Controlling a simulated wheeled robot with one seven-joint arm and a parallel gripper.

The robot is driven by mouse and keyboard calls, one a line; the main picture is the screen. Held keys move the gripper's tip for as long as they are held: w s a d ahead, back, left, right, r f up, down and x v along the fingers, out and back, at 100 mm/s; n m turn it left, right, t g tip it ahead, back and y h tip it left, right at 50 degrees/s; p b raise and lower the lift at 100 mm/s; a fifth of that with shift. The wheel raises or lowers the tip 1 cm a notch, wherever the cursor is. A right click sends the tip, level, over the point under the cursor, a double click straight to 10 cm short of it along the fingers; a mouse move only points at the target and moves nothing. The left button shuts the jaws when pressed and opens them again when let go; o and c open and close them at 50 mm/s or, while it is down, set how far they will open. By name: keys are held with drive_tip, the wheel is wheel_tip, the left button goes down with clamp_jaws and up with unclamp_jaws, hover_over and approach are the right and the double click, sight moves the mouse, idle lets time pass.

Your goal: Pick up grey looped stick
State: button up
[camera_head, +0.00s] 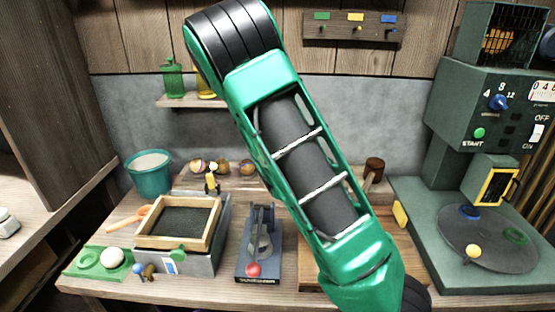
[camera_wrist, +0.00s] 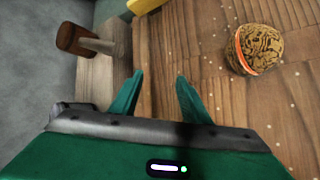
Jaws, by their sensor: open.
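I cannot make out a grey looped stick for certain in either view. My green arm crosses the middle of the head view and hides part of the bench. My gripper (camera_wrist: 159,75) shows in the wrist view, its two green fingers apart with nothing between them. It is over a wooden board (camera_wrist: 205,40). A brown patterned ball with an orange band (camera_wrist: 255,50) lies on the board, right of the fingers and apart from them. A brown-headed mallet (camera_wrist: 80,40) is to their left; it also shows in the head view (camera_head: 375,168).
A tray box (camera_head: 152,242), a dark blue device with a red-knobbed lever (camera_head: 253,270) and a teal bucket (camera_head: 149,174) stand at left. A green machine (camera_head: 470,130) with a round plate (camera_head: 485,240) stands at right. A yellow block (camera_head: 400,214) is near the board.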

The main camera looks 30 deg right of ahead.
drive_tip(key=w+n+t+h, duration=0.1)
drive_tip(key=w, duration=0.1)
drive_tip(key=w+r+n+t+h, duration=0.1)
drive_tip(key=w+n, duration=0.1)
drive_tip(key=w+d+r+n+t+h, duration=0.1)
drive_tip(key=w+n, duration=0.1)
drive_tip(key=shift+w, duration=0.1)
drive_tip(key=w+a+r+n+t+y, duration=0.1)
drive_tip(key=w+a+r+n+t, duration=0.3)
drive_tip(key=w+a+n+t, duration=0.3)
drive_tip(key=w+a+r+n+t, duration=0.4)
drive_tip(key=w+a+n, duration=0.2)
drive_tip(key=w+n, duration=0.35)
drive_tip(key=shift+n+t, duration=0.25)
drive_tip(key=shift+t, duration=0.05)
drive_tip(key=shift+f+x, duration=0.2)
drive_tip(key=shift+x, duration=1.5)
drive_tip(key=shift+f+x, duration=0.2)
drive_tip(key=shift+x, duration=1.55)
drive_tip(key=shift+f+x, duration=0.2)
drive_tip(key=shift+x, duration=1.5)
drive_tip(key=shift+d, duration=0.1)
drive_tip(key=shift+c, duration=0.3)
clamp_jaws()
